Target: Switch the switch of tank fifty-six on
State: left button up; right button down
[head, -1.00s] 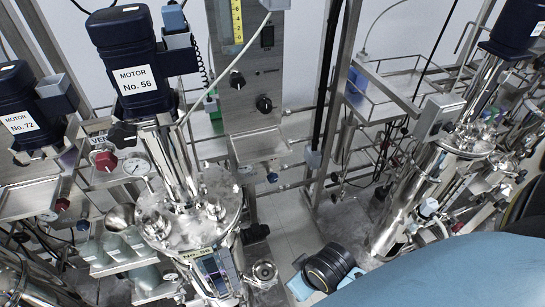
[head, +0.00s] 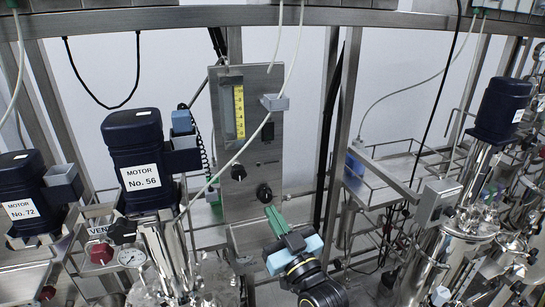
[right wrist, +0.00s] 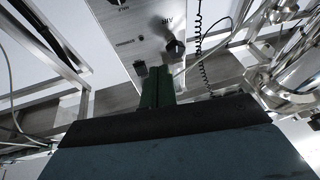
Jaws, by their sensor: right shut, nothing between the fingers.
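The steel control panel (head: 247,150) stands behind the blue motor labelled No. 56 (head: 136,160). My right gripper (head: 273,213), with green fingers, is shut and empty just below the lower right knob in the picture. In the right wrist view the shut fingers (right wrist: 158,76) point at the panel, with the dark switch (right wrist: 140,68) beside their tips and a knob (right wrist: 175,47) farther up. Contact cannot be told. My left gripper is out of view.
A yellow-scaled flow meter (head: 239,111) is on the panel's upper left. A grey hose (head: 243,148) crosses in front of the panel. Motor No. 72 (head: 27,195) is at left, another tank with a motor (head: 500,108) at right. Steel posts flank the panel.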

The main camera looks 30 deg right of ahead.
jog(key=d+r+m+t+h, duration=0.1)
jog(key=r+h, duration=0.1)
jog(key=s+d+r+m+t+h, duration=0.1)
jog(key=d+r+m+h, duration=0.1)
jog(key=h, duration=0.1)
jog(key=shift+d+r+t, duration=0.2)
jog(key=shift+r+t, duration=0.05)
jog(key=shift+t, duration=0.15)
jog(key=p, duration=0.3)
send_near(268, 134)
notch_tip(268, 134, up, 4)
jog(key=w, duration=0.1)
jog(key=w+d, duration=0.1)
jog(key=w, duration=0.1)
jog(key=shift+w+f, duration=0.15)
jog(key=shift+w, duration=0.6)
jog(key=shift+d+f, duration=0.1)
